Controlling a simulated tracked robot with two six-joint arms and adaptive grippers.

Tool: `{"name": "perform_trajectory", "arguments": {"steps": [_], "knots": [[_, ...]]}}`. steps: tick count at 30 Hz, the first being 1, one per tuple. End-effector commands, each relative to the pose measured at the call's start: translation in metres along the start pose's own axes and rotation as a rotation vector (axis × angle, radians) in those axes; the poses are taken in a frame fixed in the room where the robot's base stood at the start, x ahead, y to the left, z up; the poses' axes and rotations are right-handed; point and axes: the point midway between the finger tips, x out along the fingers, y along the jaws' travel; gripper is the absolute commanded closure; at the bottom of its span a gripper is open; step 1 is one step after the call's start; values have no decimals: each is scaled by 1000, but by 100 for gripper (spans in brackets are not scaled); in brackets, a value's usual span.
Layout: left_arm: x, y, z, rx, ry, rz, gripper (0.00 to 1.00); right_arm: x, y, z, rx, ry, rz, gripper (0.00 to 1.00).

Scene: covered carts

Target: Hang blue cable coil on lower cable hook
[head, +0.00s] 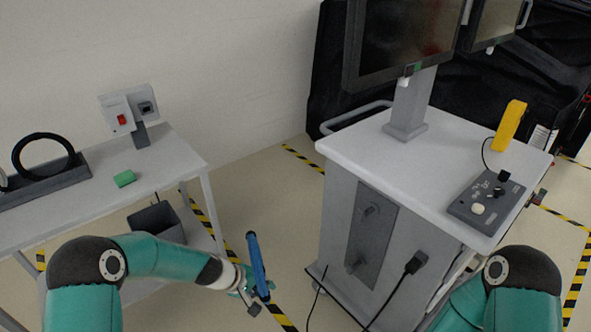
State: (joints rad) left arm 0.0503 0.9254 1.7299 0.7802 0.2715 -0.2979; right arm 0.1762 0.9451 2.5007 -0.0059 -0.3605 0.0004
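The blue cable coil (257,262) shows nearly edge-on as a narrow, slightly tilted blue band left of the cart. My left gripper (256,294) is at the lower part of the coil and appears shut on it, holding it clear of the cart. The grey panel on the cart's side bears two pegs, an upper cable hook (370,210) and a lower cable hook (354,263). The coil is apart from both, to their left. My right arm enters at the lower right; its gripper is outside the view.
The cart (345,160) carries a monitor (405,40), a control box (486,200) and a yellow device (510,125). A black plug and cable (413,265) hang beside the hook panel. A white table (165,165) stands left, with a grey bin (157,220) below.

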Motion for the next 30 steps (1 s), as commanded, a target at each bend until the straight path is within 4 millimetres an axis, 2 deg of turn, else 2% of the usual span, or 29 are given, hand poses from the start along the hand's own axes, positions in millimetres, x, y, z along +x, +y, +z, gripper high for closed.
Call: {"name": "perform_trajectory", "arguments": {"steps": [1,2,3,6,8,12,15,18,20,22,30], "knots": [[-15,-2,-16,2,9,5,100,0,0,0,0,0,0,45],[-24,-5,-23,3,10,4,100,0,0,0,0,0,0,45],[-40,-8,-34,15,2,5,100,0,0,0,0,0,0,45],[-81,-20,-49,80,-46,1,100,0,0,0,0,0,0,45],[-101,-28,-49,138,-87,0,100,0,0,0,0,0,0,45],[-135,-48,-24,308,-211,-1,100,0,0,0,0,0,0,45],[-141,-58,-2,405,-281,-1,100,0,0,0,1,0,0,45],[-144,-62,9,445,-306,0,100,0,0,0,1,0,0,45],[-144,-62,11,449,-307,0,100,0,0,0,1,0,0,47],[-144,-62,12,448,-306,0,100,0,0,0,1,0,0,58],[-142,-60,12,451,-308,1,100,0,0,0,0,0,0,58]]}}
